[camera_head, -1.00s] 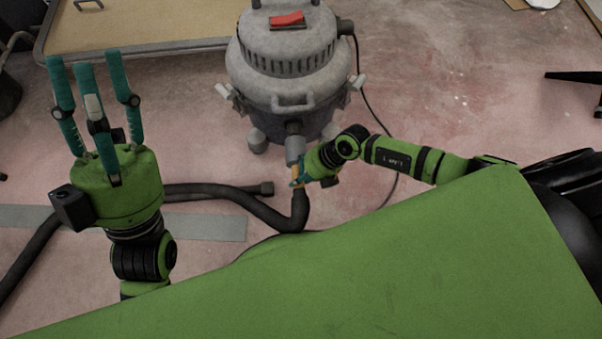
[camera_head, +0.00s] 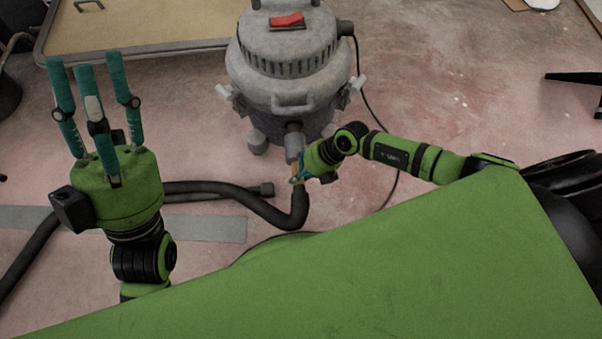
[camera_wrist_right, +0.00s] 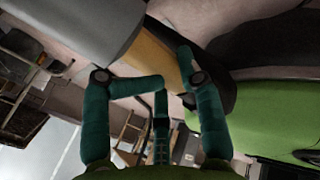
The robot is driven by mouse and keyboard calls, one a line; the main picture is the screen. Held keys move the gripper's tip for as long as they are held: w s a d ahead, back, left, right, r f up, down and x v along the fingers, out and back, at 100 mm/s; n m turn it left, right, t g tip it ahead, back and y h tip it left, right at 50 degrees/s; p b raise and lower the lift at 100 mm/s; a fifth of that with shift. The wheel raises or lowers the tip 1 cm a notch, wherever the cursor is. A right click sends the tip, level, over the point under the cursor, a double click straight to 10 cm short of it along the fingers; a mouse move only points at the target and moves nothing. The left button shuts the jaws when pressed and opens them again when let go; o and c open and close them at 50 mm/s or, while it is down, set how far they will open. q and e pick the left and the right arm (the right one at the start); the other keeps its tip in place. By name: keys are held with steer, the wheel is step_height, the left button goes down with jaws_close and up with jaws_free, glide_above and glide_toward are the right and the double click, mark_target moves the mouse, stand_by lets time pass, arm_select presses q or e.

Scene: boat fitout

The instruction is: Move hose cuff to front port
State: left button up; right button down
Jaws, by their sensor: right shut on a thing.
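The hose cuff is a grey cylinder (camera_head: 295,148) with a tan band below it, on the end of a black hose (camera_head: 298,208). The cuff lines up with the dark front port (camera_head: 293,127) low on the grey vacuum (camera_head: 290,75); I cannot tell whether it is seated or only touching. My right gripper (camera_head: 299,174) is shut around the tan band. In the right wrist view, its fingers (camera_wrist_right: 150,85) straddle the band (camera_wrist_right: 147,55), with the grey cuff (camera_wrist_right: 70,25) at upper left. My left gripper (camera_head: 95,75) is open and empty, fingers pointing up, far left of the vacuum.
The hose runs left across the floor over a grey strip (camera_head: 215,228). Another dark hose end (camera_head: 266,189) lies near its bend. A thin black cable (camera_head: 372,118) curves down the vacuum's right side. A tan board (camera_head: 150,30) lies behind at left.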

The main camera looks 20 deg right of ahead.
steer(key=shift+w+d+b, duration=0.25)
steer(key=shift+w+b, duration=0.15)
steer(key=shift+w, duration=0.4)
steer(key=shift+w+d+b, duration=0.2)
steer(key=shift+w+b, duration=0.15)
steer(key=shift+w, duration=0.65)
steer(key=shift+w+d+r, duration=0.15)
steer(key=shift+w, duration=0.25)
steer(key=shift+c, duration=2.4)
jaws_free()
steer(key=shift+s, duration=0.2)
steer(key=shift+d, duration=0.1)
steer(key=v, duration=1.1)
steer(key=shift+r, duration=0.4)
